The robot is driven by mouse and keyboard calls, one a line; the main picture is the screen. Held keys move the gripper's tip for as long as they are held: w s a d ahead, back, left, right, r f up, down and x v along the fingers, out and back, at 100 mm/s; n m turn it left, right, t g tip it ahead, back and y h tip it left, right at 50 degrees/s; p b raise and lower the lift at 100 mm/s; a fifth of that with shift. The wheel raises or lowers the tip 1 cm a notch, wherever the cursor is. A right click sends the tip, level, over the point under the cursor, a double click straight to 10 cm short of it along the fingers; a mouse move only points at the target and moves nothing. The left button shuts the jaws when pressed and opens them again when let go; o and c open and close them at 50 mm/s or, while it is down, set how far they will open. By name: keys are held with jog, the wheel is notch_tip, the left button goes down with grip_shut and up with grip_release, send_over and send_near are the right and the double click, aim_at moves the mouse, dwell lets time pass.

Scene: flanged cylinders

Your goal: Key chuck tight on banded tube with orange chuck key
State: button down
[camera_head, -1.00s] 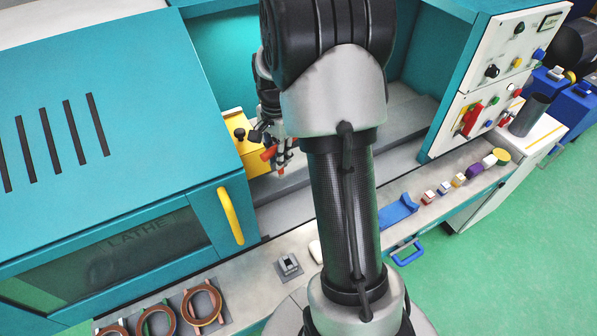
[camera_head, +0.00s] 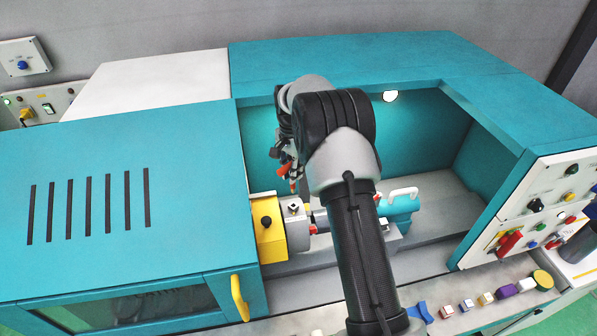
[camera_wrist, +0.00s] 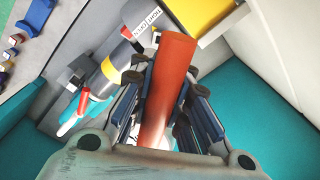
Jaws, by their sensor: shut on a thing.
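The orange chuck key (camera_wrist: 168,88) is held between the fingers of my gripper (camera_wrist: 165,125) in the wrist view. In the head view my gripper (camera_head: 289,176), with orange showing at it, is above the grey chuck (camera_head: 297,226) and apart from it. The chuck sits beside a yellow block (camera_head: 268,238). In the wrist view a grey tube-like part with a yellow band (camera_wrist: 116,66) lies left of the key, near a grey part with printed lettering. I cannot tell how it sits in the chuck; my arm hides part of this area in the head view.
A teal lathe cover (camera_head: 100,230) with a yellow handle (camera_head: 240,297) stands left of the chuck. A teal unit with a white handle (camera_head: 402,195) stands right of it. The control panel (camera_head: 545,205) is at the right. Several small items (camera_head: 485,299) line the front ledge.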

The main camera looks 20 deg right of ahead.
aim_at(292, 188)
jog(key=shift+a+f+b, duration=0.1)
jog(key=shift+f+b, duration=0.3)
jog(key=shift+f, duration=0.35)
jog(key=shift+f+b, duration=0.9)
jog(key=shift+f, duration=0.85)
jog(key=shift+f+b, duration=1.35)
jog(key=shift+f, duration=0.4)
dwell(0.3)
